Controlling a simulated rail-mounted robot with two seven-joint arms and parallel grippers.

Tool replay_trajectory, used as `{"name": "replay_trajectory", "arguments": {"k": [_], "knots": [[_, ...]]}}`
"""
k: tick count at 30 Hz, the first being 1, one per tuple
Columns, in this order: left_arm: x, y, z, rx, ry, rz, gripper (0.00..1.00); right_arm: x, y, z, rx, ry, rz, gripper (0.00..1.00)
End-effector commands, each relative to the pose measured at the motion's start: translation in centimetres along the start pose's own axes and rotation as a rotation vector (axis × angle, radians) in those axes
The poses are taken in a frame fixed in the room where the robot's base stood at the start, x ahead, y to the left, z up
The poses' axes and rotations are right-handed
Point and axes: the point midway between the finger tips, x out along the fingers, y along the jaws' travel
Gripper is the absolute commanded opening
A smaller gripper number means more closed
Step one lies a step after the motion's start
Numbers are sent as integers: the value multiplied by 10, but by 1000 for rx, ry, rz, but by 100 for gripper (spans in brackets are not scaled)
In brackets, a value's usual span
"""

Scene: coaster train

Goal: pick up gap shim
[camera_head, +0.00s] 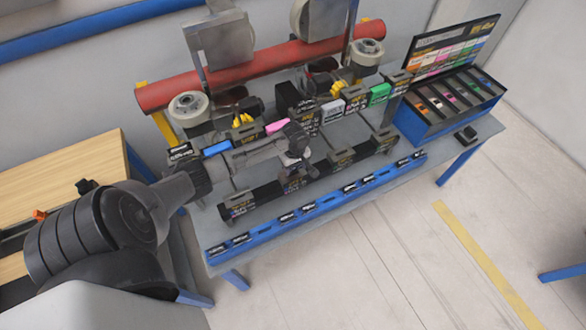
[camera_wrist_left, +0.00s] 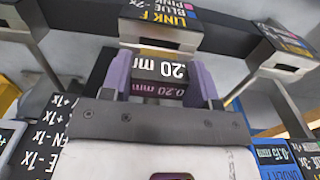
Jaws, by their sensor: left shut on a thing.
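The gap shim (camera_wrist_left: 165,68), a small block with a black label reading 0.20 mm, sits between the fingers of my left gripper (camera_wrist_left: 162,80) in the left wrist view. The left gripper is shut on it. In the head view the left gripper (camera_head: 295,155) is over the middle of the bench, above the dark labelled front bar. The shim is too small to make out there. My right gripper is not in view.
A blue strip (camera_head: 315,205) with several labelled slots runs along the bench front. A blue bin with coloured slots (camera_head: 425,122) and a sign board (camera_head: 455,47) stand at the right. A red tube (camera_head: 240,78) and wheels (camera_head: 190,105) are behind. A wooden table (camera_head: 70,170) is at left.

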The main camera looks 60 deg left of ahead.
Motion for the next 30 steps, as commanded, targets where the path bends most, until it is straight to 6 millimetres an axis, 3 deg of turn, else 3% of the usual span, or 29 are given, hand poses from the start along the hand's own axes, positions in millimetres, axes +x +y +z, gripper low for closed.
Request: {"name": "replay_trajectory", "arguments": {"k": [9, 15, 21, 30], "knots": [[-35, 14, 61, 4, -5, 3, 30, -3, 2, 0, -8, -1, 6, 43], [-52, 20, 88, 2, -3, 3, 30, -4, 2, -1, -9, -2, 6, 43], [-62, 24, 103, 2, -3, 0, 30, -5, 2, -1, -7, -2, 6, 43], [-73, 24, 107, 1, -2, -1, 30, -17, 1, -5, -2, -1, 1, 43]]}}
